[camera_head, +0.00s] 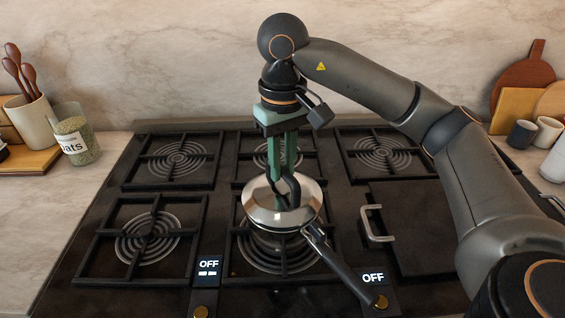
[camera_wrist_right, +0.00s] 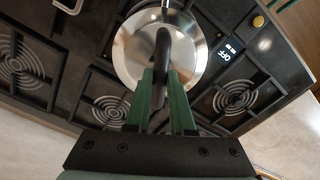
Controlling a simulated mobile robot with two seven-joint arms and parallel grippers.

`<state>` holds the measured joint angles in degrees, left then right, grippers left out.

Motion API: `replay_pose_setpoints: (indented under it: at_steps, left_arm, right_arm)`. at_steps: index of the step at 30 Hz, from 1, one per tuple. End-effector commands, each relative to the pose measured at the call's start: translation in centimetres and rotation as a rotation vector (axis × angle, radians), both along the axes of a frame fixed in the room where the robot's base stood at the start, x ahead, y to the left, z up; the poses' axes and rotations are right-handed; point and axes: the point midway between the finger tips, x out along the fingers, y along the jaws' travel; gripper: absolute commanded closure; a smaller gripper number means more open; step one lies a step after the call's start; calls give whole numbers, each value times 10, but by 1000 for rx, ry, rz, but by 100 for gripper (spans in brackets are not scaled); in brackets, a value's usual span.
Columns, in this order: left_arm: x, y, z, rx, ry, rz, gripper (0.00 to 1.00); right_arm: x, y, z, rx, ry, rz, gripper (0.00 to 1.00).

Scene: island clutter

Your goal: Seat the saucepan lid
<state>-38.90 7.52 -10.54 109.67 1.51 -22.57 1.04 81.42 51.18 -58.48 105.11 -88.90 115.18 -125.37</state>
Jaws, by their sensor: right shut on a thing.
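The saucepan lid (camera_head: 262,208) is a shiny steel disc with a black arched handle. My right gripper (camera_head: 283,178) comes down from above with its green fingers shut on the lid's handle. The right wrist view shows the lid (camera_wrist_right: 132,50) with the handle between the fingers (camera_wrist_right: 162,80). The saucepan (camera_head: 318,238) is under the lid on the front middle burner, its long dark handle pointing to the front right. The lid hides the pan's inside and most of its rim. I cannot tell whether the lid rests on the rim or is just above it. My left gripper is not in view.
The black cooktop (camera_head: 235,190) has several burners with grates. A flat dark cover with a metal handle (camera_head: 374,225) lies to the right of the pan. An oats jar (camera_head: 76,140) and utensil crock (camera_head: 36,125) stand left; cups (camera_head: 547,132) and boards stand right.

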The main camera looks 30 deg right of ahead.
Motion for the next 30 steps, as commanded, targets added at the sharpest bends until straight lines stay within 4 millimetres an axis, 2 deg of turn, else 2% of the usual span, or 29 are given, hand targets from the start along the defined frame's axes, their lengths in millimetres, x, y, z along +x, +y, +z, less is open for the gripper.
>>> replay_pose_setpoints:
  at_steps: [27,28,30]
  left_arm:
    - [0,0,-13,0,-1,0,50]
    - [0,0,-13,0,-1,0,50]
    - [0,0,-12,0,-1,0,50]
  right_arm:
    - [0,0,-15,0,-1,0,100]
    - [0,0,-14,0,-1,0,76]
    - [0,0,-14,0,-1,0,69]
